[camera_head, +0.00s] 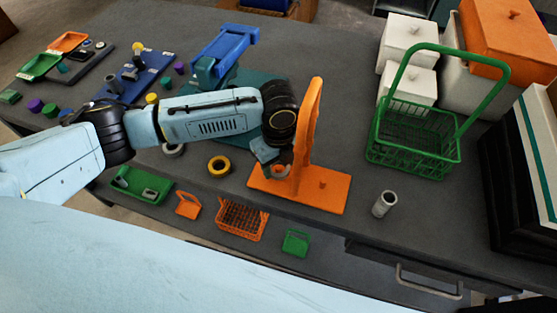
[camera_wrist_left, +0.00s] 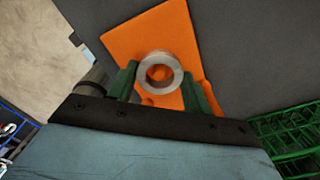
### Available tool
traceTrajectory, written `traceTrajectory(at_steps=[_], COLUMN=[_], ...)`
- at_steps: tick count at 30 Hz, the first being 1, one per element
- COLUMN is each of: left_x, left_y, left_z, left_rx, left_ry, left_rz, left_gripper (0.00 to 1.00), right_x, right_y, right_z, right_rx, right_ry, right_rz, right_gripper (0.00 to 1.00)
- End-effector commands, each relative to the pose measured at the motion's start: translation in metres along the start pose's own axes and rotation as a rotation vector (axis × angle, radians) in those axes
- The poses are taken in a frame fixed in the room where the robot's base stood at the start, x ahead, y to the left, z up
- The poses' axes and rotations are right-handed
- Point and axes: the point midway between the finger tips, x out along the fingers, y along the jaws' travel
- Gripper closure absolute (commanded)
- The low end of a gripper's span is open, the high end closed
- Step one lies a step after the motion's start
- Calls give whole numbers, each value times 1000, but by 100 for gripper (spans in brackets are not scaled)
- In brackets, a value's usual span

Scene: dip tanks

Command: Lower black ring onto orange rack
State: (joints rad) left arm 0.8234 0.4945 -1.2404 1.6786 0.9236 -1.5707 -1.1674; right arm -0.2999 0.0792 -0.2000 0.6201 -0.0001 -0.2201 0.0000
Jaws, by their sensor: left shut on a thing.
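The orange rack (camera_head: 330,195) stands near the table's front edge, a flat base with a tall upright arch and a small peg. My left gripper (camera_head: 277,168) is just left of the upright, over the base. In the left wrist view, the green fingers of my left gripper (camera_wrist_left: 160,80) are shut on a ring (camera_wrist_left: 161,58), which looks grey rather than black. The orange base (camera_wrist_left: 145,32) shows beneath the ring and through its hole. I cannot tell whether the ring touches the rack. My right gripper is not in view.
White boxes (camera_head: 408,90) are at the back right. The table between rack and tube is clear.

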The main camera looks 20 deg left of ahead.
Motion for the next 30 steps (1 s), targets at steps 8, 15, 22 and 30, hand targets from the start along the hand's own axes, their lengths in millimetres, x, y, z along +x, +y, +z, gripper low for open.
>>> traceTrajectory(at_steps=[8,15,22,30], left_x=[5,9,10,9], left_y=[0,0,0,0], left_z=[0,0,0,0], left_rx=[0,0,0,0], left_ry=[0,0,0,0], left_rz=[-1,-1,-1,-1], left_gripper=[79,79,79,49], right_x=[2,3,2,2], right_y=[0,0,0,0], right_z=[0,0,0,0], right_rx=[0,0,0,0], right_ry=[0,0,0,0], right_rz=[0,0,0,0], right_gripper=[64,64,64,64])
